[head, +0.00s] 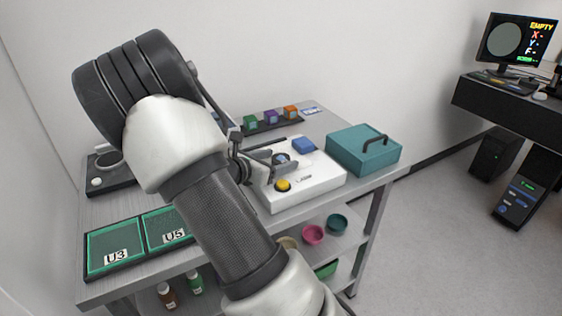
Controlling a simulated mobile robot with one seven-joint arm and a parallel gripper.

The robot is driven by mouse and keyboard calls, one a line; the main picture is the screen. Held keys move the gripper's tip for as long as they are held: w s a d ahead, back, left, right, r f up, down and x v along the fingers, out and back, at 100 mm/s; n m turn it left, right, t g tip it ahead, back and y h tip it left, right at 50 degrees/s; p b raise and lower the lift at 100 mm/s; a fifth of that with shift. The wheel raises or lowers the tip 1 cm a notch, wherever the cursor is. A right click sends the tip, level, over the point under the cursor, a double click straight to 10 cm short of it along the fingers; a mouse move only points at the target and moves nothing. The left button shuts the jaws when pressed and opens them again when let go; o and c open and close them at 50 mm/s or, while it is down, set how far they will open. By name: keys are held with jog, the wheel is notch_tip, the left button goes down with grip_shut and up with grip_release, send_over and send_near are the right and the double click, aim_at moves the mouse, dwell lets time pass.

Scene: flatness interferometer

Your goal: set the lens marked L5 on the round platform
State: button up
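I cannot make out any lens marked L5; no such label is readable. What looks like my gripper (274,162) is mostly behind my own arm. Its grey parts are over a white device (321,180) with a yellow button (283,185) and a blue block (304,145). A small dark round piece (281,159) shows between those grey parts. I cannot tell whether it is held or is part of the device. No round platform is clearly identifiable. A screen (518,40) at the far right reads EMPTY beside a grey disc.
Trays marked U3 (115,247) and U5 (168,229) lie at the table's front left. A teal case (363,150) stands right of the white device. A black rack (268,127) with coloured blocks is at the back. A dark desk (510,103) stands right, across clear floor.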

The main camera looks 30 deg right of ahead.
jog(key=shift+r, duration=0.1)
jog(key=c, duration=1.2)
